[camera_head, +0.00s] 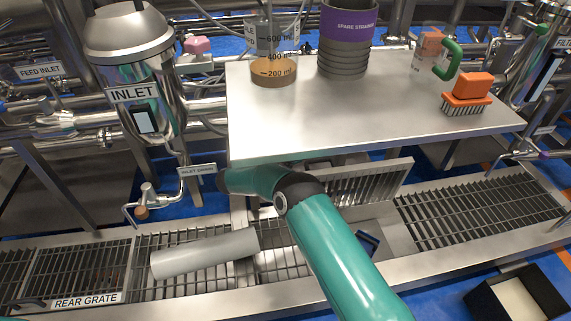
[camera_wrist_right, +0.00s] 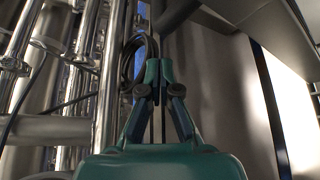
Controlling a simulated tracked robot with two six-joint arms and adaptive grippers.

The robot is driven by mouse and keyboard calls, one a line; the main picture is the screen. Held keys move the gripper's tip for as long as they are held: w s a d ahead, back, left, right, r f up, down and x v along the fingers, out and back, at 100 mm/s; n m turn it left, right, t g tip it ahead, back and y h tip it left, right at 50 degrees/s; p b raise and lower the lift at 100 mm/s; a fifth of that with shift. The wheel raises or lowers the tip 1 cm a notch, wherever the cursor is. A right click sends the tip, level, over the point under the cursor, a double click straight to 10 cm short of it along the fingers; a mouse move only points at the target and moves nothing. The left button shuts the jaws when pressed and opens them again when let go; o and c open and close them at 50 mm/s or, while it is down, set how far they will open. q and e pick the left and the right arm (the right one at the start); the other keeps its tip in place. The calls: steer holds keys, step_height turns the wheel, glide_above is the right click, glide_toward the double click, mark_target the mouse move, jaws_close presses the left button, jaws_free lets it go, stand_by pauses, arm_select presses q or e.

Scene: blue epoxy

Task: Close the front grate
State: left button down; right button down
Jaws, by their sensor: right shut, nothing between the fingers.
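The raised, slatted grate panel (camera_head: 366,183) stands tilted up behind an open section of the drain channel (camera_head: 398,238), under the front edge of the steel table. I see no label on it; I take it as the front grate. My right arm crosses in front of the channel and hides part of the panel and opening. Its gripper is hidden in the head view, beyond the arm near the table's edge. In the right wrist view my right gripper (camera_wrist_right: 153,75) is shut and empty, close to pipes and a dark looped cable. My left gripper is out of view.
A grey cylinder (camera_head: 205,254) lies on the left grating near the rear grate label (camera_head: 86,300). An open black box (camera_head: 540,290) stands lower right.

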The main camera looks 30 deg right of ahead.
steer(key=shift+s+a+r+b, duration=0.15)
steer(key=shift+s+r, duration=0.1)
steer(key=shift+s, duration=0.3)
steer(key=shift+s+d+r+b, duration=0.15)
steer(key=shift+s+r, duration=0.1)
steer(key=shift+s, duration=0.3)
steer(key=shift+a, duration=0.1)
